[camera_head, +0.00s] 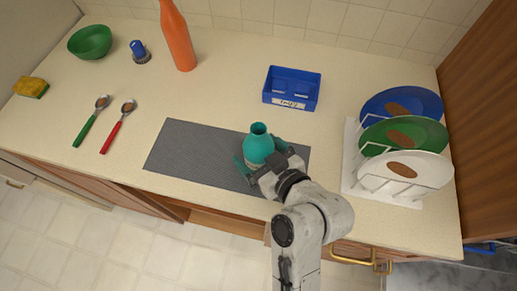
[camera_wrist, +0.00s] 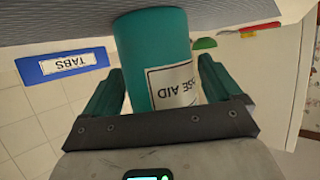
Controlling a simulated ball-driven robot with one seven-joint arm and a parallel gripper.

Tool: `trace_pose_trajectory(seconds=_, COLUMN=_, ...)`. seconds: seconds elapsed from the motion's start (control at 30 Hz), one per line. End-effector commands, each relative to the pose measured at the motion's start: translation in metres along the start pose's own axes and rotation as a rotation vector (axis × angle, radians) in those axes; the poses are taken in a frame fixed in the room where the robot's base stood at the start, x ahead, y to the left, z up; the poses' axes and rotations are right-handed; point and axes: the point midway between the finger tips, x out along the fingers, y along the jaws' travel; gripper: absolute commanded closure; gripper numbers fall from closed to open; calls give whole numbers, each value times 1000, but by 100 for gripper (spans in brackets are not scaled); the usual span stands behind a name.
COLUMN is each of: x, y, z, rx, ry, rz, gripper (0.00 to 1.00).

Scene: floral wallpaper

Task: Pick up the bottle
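A teal bottle (camera_head: 259,148) stands upright on the grey mat in the head view. In the wrist view the same teal bottle (camera_wrist: 155,50) fills the middle, with a white label reading "...SE AID" upside down. My gripper (camera_head: 264,157) has its teal fingers on either side of the bottle's body, low over the mat. In the wrist view my gripper (camera_wrist: 162,88) looks open around the bottle, with narrow gaps beside it. The bottle's lower front is partly hidden by my gripper. An orange bottle (camera_head: 178,40) stands apart at the back.
The grey mat (camera_head: 190,150) lies near the counter's front edge. A blue box (camera_head: 291,88) stands behind it. A white dish rack (camera_head: 355,180) with plates is close on the right. Two spoons, a green bowl (camera_head: 90,42) and a sponge (camera_head: 31,87) lie left.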

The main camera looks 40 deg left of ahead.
Motion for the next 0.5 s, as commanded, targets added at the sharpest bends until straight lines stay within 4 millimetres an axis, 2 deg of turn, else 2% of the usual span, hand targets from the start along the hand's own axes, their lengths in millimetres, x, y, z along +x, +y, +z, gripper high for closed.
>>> trace_pose_trajectory(seconds=0.07, x=0, y=0, z=0, rx=0, ry=0, rz=0, gripper=17)
trace_pose_trajectory(seconds=0.5, x=0, y=0, z=0, rx=0, ry=0, rz=0, gripper=59)
